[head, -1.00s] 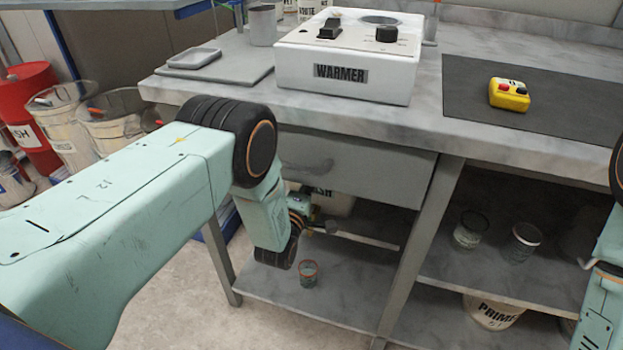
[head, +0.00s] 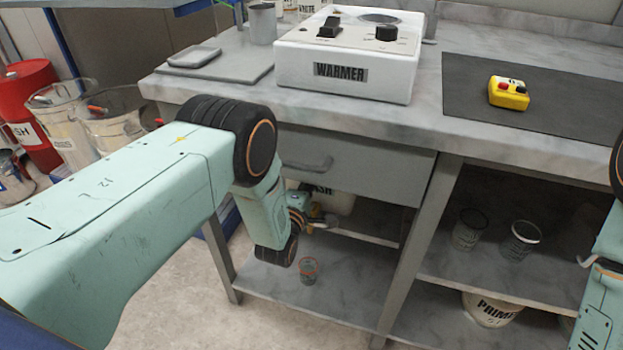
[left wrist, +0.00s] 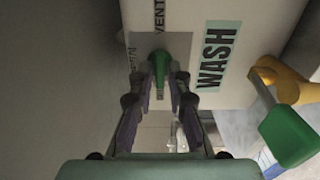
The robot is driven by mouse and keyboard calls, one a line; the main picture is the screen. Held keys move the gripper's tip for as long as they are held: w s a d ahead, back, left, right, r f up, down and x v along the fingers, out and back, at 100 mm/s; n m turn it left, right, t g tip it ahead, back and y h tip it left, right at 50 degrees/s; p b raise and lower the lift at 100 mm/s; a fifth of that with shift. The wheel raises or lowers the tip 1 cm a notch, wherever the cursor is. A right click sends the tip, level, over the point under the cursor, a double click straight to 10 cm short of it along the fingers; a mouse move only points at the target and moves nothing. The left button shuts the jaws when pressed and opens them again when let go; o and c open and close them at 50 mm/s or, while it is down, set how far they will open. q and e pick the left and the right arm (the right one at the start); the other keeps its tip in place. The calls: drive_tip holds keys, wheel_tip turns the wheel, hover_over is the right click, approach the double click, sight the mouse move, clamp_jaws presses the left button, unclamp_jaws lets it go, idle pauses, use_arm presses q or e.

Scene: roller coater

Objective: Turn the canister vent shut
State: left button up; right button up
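The white canister marked WASH (left wrist: 255,40) fills the top of the left wrist view. In the head view part of it (head: 335,200) shows under the drawer, mostly hidden behind the bench and my left arm. Its vent has a green lever (left wrist: 160,62) on a grey plate marked VENT, with a partly hidden word on the left. The lever points roughly down the picture. My left gripper (left wrist: 157,88) is open, its fingers on either side of the lever's lower end; I cannot tell whether they touch it. My right gripper is out of view.
A yellow tap with a green handle (left wrist: 290,135) stands out at the canister's right. A small cup (head: 308,270) sits on the lower shelf, below my left wrist. The drawer (head: 360,170) and bench top (head: 430,110) overhang. The warmer (head: 345,60) stands above.

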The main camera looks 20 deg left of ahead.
use_arm(q)
drive_tip(key=shift+o, duration=1.2)
drive_tip(key=s, duration=1.2)
drive_tip(key=shift+a, duration=0.2)
